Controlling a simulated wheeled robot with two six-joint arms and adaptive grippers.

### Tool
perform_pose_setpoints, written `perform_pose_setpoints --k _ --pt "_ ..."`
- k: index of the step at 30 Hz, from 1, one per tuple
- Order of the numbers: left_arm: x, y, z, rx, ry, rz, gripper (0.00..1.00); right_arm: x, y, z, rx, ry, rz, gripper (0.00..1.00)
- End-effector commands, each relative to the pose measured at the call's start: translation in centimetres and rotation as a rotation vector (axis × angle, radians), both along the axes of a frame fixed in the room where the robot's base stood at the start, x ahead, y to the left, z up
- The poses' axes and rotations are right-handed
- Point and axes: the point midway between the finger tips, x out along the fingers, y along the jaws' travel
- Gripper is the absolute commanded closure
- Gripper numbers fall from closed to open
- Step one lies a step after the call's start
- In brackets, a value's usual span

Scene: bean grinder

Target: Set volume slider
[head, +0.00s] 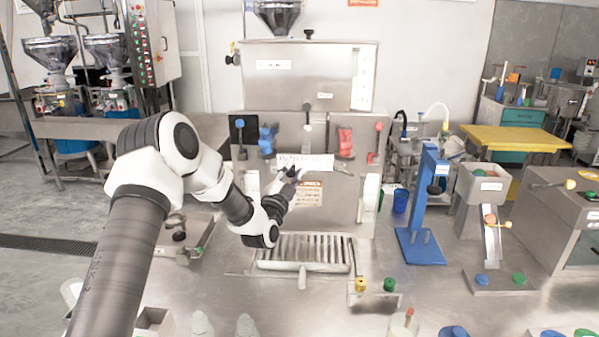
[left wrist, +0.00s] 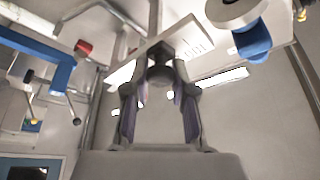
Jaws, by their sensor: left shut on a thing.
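The grinder machine (head: 310,80) is a steel box unit in the middle of the head view, with a white label plate (head: 316,161) across its front. My left gripper (head: 291,174) is at this plate, in front of its left half. In the left wrist view, the fingers of my left gripper (left wrist: 160,92) are shut on a dark rounded slider knob (left wrist: 160,73). The knob sits at the white plate (left wrist: 192,48). In the head view my gripper hides the knob. My right gripper is in neither view.
A blue handle (head: 267,139) and a red handle (head: 345,142) flank the label plate. A slatted drip tray (head: 303,266) lies below. A blue stand (head: 422,205) is to the right. Small knobs and cups line the near edge.

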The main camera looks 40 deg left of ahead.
Motion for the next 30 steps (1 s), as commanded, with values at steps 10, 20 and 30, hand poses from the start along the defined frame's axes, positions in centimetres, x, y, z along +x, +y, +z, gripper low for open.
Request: perform_pose_setpoints --k 10,20,30 --pt "0.0 0.0 -0.3 -0.002 0.006 -0.001 0.49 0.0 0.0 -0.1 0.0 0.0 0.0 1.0" --pt "-1.9 -0.5 -0.9 -0.004 0.007 -0.001 0.49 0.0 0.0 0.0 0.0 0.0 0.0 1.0" --pt "-9.4 -2.4 -3.3 -0.008 0.009 0.0 0.49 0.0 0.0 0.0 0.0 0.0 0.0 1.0"
